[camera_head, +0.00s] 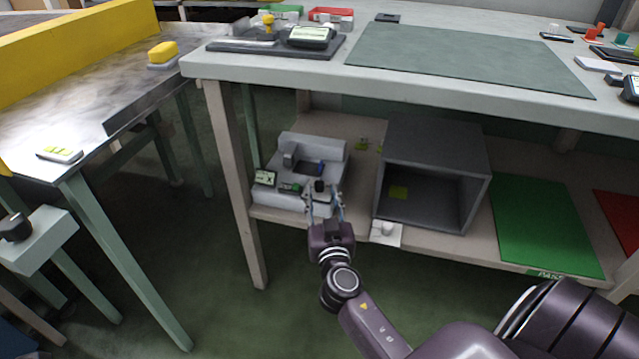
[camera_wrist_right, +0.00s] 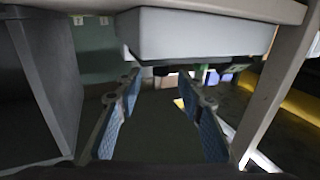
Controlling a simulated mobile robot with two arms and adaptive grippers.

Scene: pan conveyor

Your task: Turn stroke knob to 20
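A light grey machine (camera_head: 325,150) stands on the lower shelf of the workbench. It has a small dark display (camera_head: 265,178), a green-lit part (camera_head: 290,187) and a black knob (camera_head: 319,185) on its front; the knob's setting is too small to read. My right gripper (camera_head: 324,203) is open, its fingers apart just in front of and below the black knob, with no contact that I can make out. In the right wrist view, both blue-padded fingers (camera_wrist_right: 168,100) are spread and empty, and the machine (camera_wrist_right: 195,35) appears upside down beyond them. My left gripper is not in view.
A grey open box (camera_head: 432,128) stands right of the machine, with a small white block (camera_head: 387,232) before it. A bench leg (camera_head: 236,180) stands left. A separate black knob (camera_head: 16,227) sits on a pale box at far left. A green mat (camera_head: 545,225) lies right.

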